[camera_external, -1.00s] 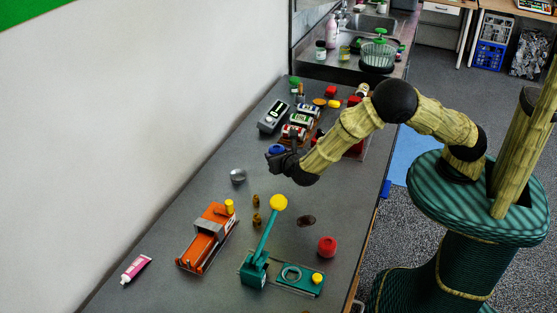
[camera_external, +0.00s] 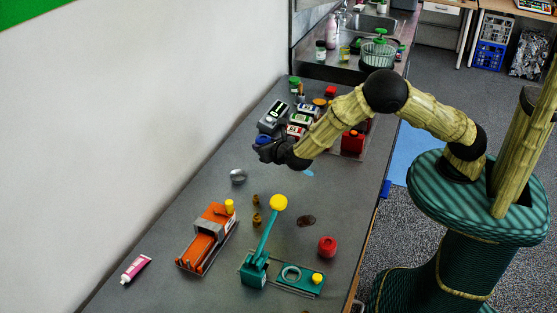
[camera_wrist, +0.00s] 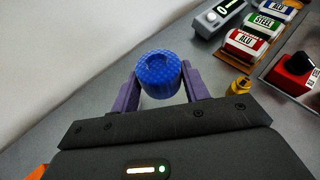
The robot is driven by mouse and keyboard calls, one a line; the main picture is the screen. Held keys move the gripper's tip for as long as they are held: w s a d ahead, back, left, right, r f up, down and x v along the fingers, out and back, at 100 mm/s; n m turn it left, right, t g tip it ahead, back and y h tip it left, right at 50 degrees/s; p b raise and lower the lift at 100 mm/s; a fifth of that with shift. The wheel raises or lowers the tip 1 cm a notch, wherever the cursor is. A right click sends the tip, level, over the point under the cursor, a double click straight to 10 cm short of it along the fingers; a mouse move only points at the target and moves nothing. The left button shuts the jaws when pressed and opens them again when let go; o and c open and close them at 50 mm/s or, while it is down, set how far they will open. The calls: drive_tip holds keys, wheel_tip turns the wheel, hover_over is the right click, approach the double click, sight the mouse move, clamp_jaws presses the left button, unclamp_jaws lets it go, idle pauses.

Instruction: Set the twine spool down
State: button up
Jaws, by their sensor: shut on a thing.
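The twine spool appears as a blue, textured round piece (camera_wrist: 158,70) in the wrist view, its top facing the camera. My gripper (camera_wrist: 158,88) is shut on it, with one purple finger on each side. In the external view my gripper (camera_external: 264,151) is over the grey bench near the wall, with a bit of the blue spool (camera_external: 263,139) showing above it. The spool appears to be above the bench (camera_external: 200,190); whether its underside touches anything is hidden.
Labelled blocks (camera_external: 297,131), a grey device (camera_external: 273,116) and a red box (camera_external: 353,143) stand just behind. A small silver cup (camera_external: 238,176) is in front. Further forward are an orange fixture (camera_external: 205,240), a teal lever press (camera_external: 255,265) and a red piece (camera_external: 327,247).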

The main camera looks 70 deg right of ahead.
drive_tip(key=w+d+n+t+y, duration=0.1)
drive_tip(key=w+d+n+y, duration=0.1)
drive_tip(key=w, duration=0.4)
drive_tip(key=d+n, duration=0.1)
drive_tip(key=d, duration=0.1)
drive_tip(key=shift+w+d+f+t+y, duration=0.25)
drive_tip(key=shift+d+f+t+y, duration=0.05)
drive_tip(key=shift+d+t, duration=0.1)
drive_tip(key=p, duration=0.2)
hover_over(255, 164)
drive_tip(key=shift+a+f, duration=0.15)
drive_tip(key=shift+f, duration=2.75)
drive_tip(key=shift+f, duration=0.15)
drive_tip(key=shift+f, duration=1.95)
drive_tip(key=shift+f, duration=0.1)
